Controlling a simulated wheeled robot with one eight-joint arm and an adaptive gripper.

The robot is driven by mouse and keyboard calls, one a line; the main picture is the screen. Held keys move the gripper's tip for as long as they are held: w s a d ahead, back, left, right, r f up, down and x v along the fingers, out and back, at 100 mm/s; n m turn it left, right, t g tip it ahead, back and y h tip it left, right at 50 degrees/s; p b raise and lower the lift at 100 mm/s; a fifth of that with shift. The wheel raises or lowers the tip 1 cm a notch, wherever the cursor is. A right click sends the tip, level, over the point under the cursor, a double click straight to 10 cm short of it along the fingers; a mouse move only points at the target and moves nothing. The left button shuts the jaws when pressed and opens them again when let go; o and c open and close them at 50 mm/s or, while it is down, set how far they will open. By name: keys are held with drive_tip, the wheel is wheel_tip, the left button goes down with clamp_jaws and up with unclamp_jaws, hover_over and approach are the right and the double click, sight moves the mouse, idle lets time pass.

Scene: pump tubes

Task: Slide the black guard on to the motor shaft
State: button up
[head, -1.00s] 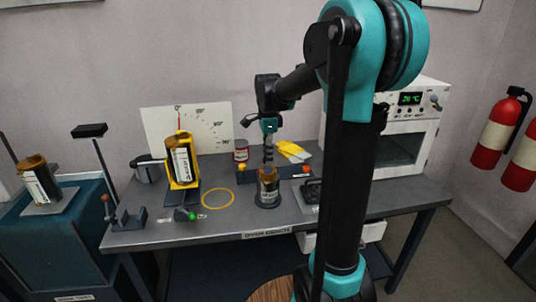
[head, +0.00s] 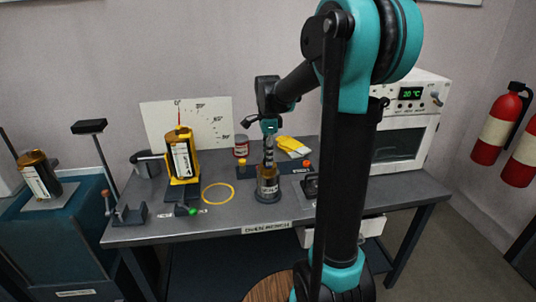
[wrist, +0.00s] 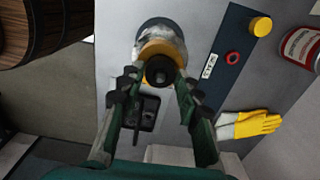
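My gripper (wrist: 160,73) points down over the bench, directly above an amber motor (head: 268,184) standing upright in a round grey base. In the wrist view its fingers close on either side of a small round black part, which looks like the black guard (wrist: 159,70). The amber motor end (wrist: 160,48) shows just beyond the guard. The guard hides the shaft, so I cannot tell whether the guard is around it or just above it. In the head view, the fingers (head: 268,155) reach nearly to the motor's top.
Another amber motor in a yellow cradle (head: 180,158) stands to the left, near a yellow ring (head: 217,193). Yellow gloves (head: 293,147), a red tin (head: 240,147) and a white oven (head: 409,120) are behind or to the right. A black item (head: 311,186) lies close right of the motor.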

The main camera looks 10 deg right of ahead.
drive_tip(key=o, duration=0.4)
drive_tip(key=shift+c, duration=0.2)
wheel_tip(320, 180, up, 12)
idle(1.0)
drive_tip(key=s+d+f+n+t, duration=0.2)
drive_tip(key=s+f+n, duration=0.7)
drive_tip(key=s+f, duration=0.2)
drive_tip(key=s+d+f+n+t, duration=0.2)
drive_tip(key=s+f+n, duration=0.7)
drive_tip(key=s+f, duration=0.2)
wheel_tip(320, 180, down, 2)
drive_tip(key=shift+f, duration=0.1)
